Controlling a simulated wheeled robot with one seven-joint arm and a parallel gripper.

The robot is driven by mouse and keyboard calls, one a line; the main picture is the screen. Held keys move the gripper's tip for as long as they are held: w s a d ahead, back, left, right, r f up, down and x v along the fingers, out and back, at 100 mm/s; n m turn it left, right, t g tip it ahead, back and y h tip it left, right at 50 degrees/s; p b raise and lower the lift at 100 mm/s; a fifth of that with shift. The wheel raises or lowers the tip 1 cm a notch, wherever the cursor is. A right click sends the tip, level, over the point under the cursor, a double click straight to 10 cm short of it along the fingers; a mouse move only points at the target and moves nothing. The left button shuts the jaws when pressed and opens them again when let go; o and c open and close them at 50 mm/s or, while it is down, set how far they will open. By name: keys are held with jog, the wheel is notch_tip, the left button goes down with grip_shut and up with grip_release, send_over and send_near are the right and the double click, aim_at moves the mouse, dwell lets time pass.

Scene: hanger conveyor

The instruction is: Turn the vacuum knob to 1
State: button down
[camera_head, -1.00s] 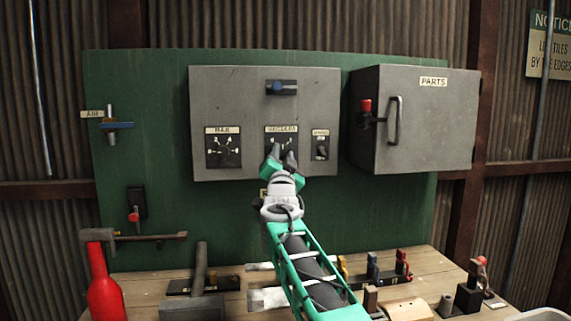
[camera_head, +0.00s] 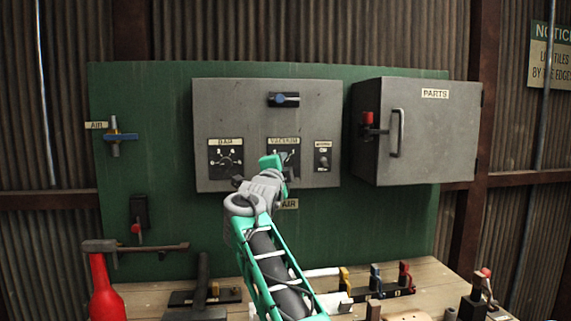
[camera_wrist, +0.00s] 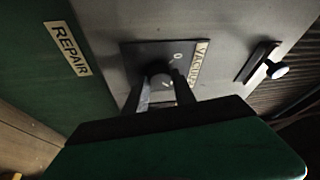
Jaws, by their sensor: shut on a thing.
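The vacuum dial (camera_head: 285,146) is the middle black plate on the grey control panel, under a label reading VACUUM. My gripper (camera_head: 281,164) is in front of it and hides much of the dial and its knob. In the wrist view the two fingers of my gripper (camera_wrist: 164,92) are shut on the dark round vacuum knob (camera_wrist: 158,72). The VACUUM label (camera_wrist: 200,62) stands on its side there, with a 0 mark near the knob. The number the knob points to cannot be made out.
Left of the vacuum dial is another dial (camera_head: 225,160); right of it is a toggle switch (camera_head: 323,158). The grey PARTS cabinet (camera_head: 420,130) stands to the right. A red bottle (camera_head: 99,290) and several tools are on the wooden bench below.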

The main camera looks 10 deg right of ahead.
jog(key=shift+r+m, duration=0.15)
jog(key=shift+m, duration=0.15)
jog(key=c, duration=1)
grip_release()
jog(key=shift+c, duration=0.2)
jog(key=b+v, duration=0.3)
jog(key=v, duration=0.4)
jog(key=shift+s+a, duration=0.2)
jog(key=shift+s, duration=0.15)
